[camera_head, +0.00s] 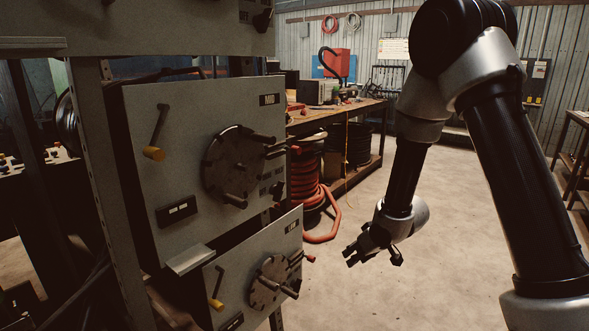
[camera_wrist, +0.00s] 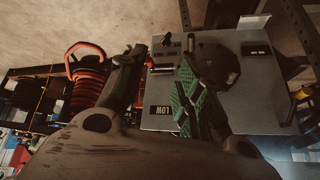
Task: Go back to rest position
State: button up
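My gripper (camera_head: 373,259) hangs in free air to the right of the grey machine panels in the head view, above the concrete floor. Its fingers stand apart with nothing between them. In the wrist view the two fingers of my gripper (camera_wrist: 158,75) are spread, and green pads show on the right one. The upper grey panel (camera_head: 190,110) carries a round dark disc with handles and a yellow-tipped lever. The lower grey panel (camera_head: 240,300) has a similar disc and lever. A grey panel (camera_wrist: 220,112) marked LOW appears behind the fingers in the wrist view.
A red hose reel (camera_head: 309,185) stands on the floor behind the panels, with hose trailing right. A wooden workbench (camera_head: 340,112) with tools is at the back. Open concrete floor (camera_head: 440,260) lies around my arm. A table (camera_head: 572,150) is at the right edge.

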jog(key=s+d+r+m+g+h, duration=0.2)
jog(key=s+d+r+g+h, duration=0.25)
jog(key=s+d+r, duration=0.95)
jog(key=s+d+r+m+t, duration=0.3)
jog(key=s+r, duration=1.1)
jog(key=shift+s+d+r+y, duration=0.2)
jog(key=shift+s+r+y, duration=0.05)
jog(key=shift+s+y, duration=0.15)
